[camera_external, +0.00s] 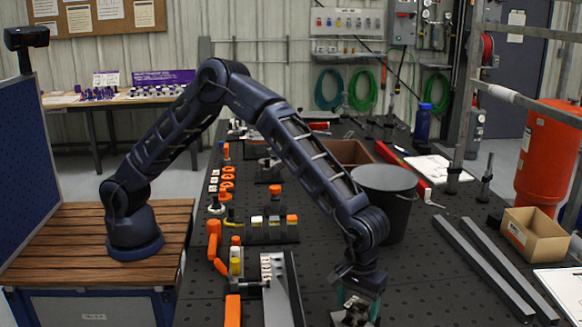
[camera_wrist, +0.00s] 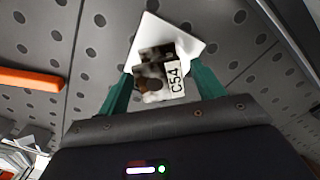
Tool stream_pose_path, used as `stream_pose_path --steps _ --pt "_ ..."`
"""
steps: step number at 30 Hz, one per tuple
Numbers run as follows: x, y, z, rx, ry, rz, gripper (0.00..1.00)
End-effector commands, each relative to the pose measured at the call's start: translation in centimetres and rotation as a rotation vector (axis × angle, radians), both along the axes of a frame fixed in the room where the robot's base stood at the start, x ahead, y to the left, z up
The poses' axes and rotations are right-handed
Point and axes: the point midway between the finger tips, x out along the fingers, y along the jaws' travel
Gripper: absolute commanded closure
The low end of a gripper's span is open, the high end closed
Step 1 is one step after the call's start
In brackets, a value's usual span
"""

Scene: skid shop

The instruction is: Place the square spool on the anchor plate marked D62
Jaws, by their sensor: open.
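My gripper (camera_external: 358,300) points down over the black perforated table, low at the front of the external view. In the wrist view its two green fingers (camera_wrist: 160,88) are open, one on each side of a small mottled brown and metallic block (camera_wrist: 155,72). The block looks squarish and may be the square spool. A white label reading C54 (camera_wrist: 175,84) is beside or on it, and a white plate (camera_wrist: 187,43) lies behind it. Whether the fingers touch the block cannot be told. I cannot make out a D62 mark in either view.
An orange bar (camera_external: 233,310) and a row of small orange, white and yellow parts (camera_external: 270,225) lie left of my gripper. A dark bucket (camera_external: 385,200) stands close behind my arm. Long grey rails (camera_external: 490,265) and a cardboard box (camera_external: 533,238) are at the right.

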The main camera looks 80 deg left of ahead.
Motion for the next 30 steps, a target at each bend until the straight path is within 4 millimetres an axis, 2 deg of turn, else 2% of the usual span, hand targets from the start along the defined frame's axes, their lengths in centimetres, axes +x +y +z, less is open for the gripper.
stream_pose_path --steps 5,12,18,25,28,30 --pt "0.0 -0.1 2.2 -0.001 -0.002 0.0 0.33" --pt "0.0 0.0 6.9 -0.001 -0.003 0.001 0.33" --pt "0.0 0.0 10.1 -0.001 -0.002 0.0 0.33" --pt "0.0 0.1 11.9 0.0 -0.001 -0.001 0.33" --pt "-0.1 0.9 12.9 0.001 -0.009 -0.012 0.33" --pt "-0.3 2.2 14.0 0.001 -0.018 -0.029 0.33"
